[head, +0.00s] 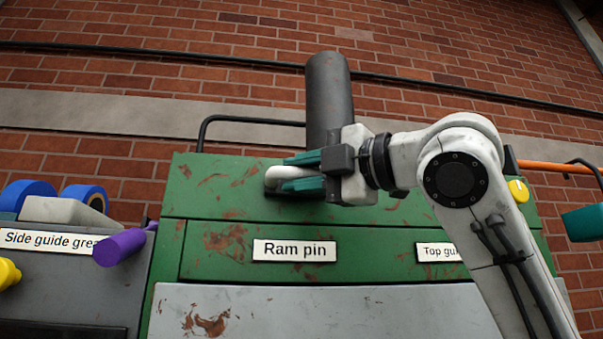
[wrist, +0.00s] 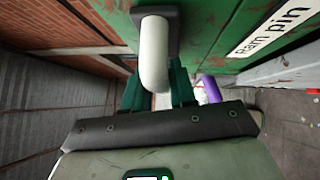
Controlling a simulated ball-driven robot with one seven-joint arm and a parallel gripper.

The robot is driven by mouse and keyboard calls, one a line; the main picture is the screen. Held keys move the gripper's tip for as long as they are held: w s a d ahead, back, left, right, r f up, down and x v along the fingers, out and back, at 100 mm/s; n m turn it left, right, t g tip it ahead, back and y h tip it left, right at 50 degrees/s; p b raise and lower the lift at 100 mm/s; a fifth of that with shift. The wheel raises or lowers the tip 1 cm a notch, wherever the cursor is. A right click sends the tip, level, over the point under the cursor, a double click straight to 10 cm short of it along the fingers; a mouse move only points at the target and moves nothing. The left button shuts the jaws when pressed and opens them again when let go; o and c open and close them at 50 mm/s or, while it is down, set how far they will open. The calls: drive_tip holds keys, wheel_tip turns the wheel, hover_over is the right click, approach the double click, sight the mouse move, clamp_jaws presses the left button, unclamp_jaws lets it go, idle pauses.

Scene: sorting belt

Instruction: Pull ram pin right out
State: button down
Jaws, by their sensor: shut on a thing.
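The ram pin (head: 272,178) shows as a pale, bent handle on the green machine front, above and left of the "Ram pin" label (head: 291,250). In the wrist view the pin (wrist: 154,52) is a white rounded bar coming out of a dark collar (wrist: 157,13) on the green panel. My gripper (head: 288,173) reaches in from the right, its teal fingers above and below the handle. It is shut on the pin. In the wrist view my fingers (wrist: 156,80) lie on both sides of its bent end. The pin's inner part is hidden in the machine.
A dark upright cylinder (head: 329,90) rises just behind my gripper. A black rail (head: 255,119) stands on the machine's top left. A purple knob (head: 120,248) sticks out at the left, near blue rolls (head: 85,196). A teal part (head: 584,222) is at the far right.

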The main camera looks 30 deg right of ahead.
drive_tip(key=shift+f, duration=0.1)
drive_tip(key=s+a+b, duration=0.1)
drive_tip(key=s+a, duration=0.1)
drive_tip(key=s, duration=0.4)
idle(0.4)
drive_tip(key=c, duration=1.1)
unclamp_jaws()
drive_tip(key=shift+s, duration=0.1)
drive_tip(key=shift+o, duration=0.2)
drive_tip(key=b+v, duration=0.2)
drive_tip(key=v, duration=0.8)
drive_tip(key=shift+s+d, duration=0.2)
drive_tip(key=shift+s, duration=0.15)
drive_tip(key=shift+f, duration=0.15)
